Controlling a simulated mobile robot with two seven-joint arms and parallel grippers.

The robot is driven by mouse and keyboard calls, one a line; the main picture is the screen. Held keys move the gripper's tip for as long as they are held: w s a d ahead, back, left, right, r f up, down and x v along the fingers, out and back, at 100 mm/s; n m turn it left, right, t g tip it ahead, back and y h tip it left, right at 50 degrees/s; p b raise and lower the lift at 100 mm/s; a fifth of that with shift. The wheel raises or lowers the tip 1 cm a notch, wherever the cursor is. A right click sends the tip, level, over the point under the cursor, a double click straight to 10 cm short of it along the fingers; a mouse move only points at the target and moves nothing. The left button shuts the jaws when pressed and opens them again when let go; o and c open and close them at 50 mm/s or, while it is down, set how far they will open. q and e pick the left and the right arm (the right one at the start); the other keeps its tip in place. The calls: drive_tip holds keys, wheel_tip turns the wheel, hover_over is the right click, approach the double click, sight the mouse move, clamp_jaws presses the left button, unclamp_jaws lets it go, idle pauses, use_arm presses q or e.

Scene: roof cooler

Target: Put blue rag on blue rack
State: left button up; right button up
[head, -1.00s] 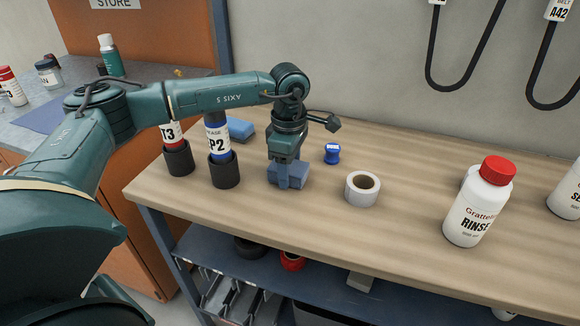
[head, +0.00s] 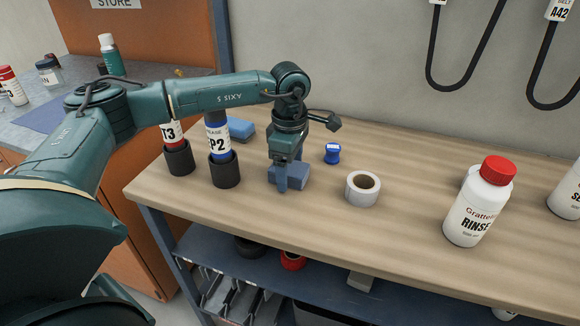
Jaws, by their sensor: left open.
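A folded grey-blue cloth-like block (head: 295,174), which looks like the blue rag, lies on the wooden bench top. My left gripper (head: 282,186) points down right at it, with the jaws open and partly covering it. Whether the fingers touch it is hard to tell. A lighter blue block (head: 240,129) lies behind the tubes, partly hidden. No blue rack is clearly recognisable; a flat blue sheet (head: 42,116) lies on the left counter. My right gripper is out of view.
Two tubes stand in dark holders, T3 (head: 179,158) and P2 (head: 223,168), left of my gripper. A small blue spool (head: 332,153), a white tape roll (head: 363,189) and a RINSE bottle (head: 479,202) stand to the right. The bench's front middle is clear.

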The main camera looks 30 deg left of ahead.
sight(290, 167)
use_arm(q)
wheel_tip(290, 167, up, 12)
idle(0.4)
drive_tip(key=shift+f, duration=0.15)
